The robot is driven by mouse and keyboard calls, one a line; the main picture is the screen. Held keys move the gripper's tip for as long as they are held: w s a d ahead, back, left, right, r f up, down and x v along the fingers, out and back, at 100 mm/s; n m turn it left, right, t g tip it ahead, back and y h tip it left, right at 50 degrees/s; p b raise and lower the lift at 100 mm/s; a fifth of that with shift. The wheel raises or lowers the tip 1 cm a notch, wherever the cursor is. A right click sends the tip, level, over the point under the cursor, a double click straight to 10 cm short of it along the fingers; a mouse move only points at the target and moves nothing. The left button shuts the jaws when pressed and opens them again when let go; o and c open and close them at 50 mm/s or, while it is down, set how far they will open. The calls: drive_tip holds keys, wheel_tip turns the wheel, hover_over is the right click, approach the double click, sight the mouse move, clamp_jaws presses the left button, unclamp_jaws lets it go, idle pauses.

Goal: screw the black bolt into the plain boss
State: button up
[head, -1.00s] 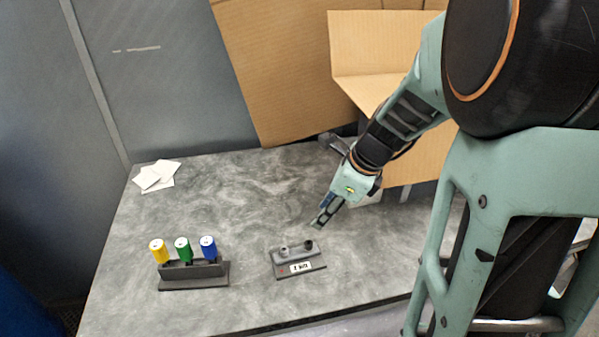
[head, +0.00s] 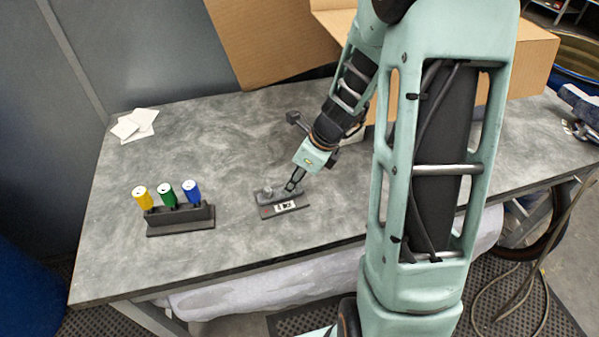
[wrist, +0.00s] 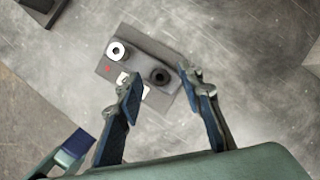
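A small dark block (head: 268,211) with a white label stands on the grey table; it also shows in the wrist view (wrist: 141,57). A pale-ringed boss (wrist: 118,50) with a dark centre rises at one end, near a red mark (wrist: 107,69). At the unmarked end is a black round piece (wrist: 160,76), apparently the black bolt's head; the boss below it is hidden, and I cannot tell how deep it sits. My gripper (wrist: 161,78) is open, its fingertips on either side of the black piece with gaps. In the head view my gripper (head: 293,186) partly covers that end.
A dark rack (head: 181,221) with yellow, green and blue-bodied cylinders stands left of the block. White papers (head: 135,124) lie at the back left. The table between rack and block is clear.

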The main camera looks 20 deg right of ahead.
drive_tip(key=shift+w+a+f, duration=0.1)
drive_tip(key=shift+f, duration=0.15)
clamp_jaws()
drive_tip(key=c, duration=0.8)
unclamp_jaws()
clamp_jaws()
drive_tip(key=m+t+h+p, duration=0.1)
drive_tip(key=m, duration=0.2)
drive_tip(key=shift+a+r, duration=0.15)
drive_tip(key=shift+m, duration=0.8)
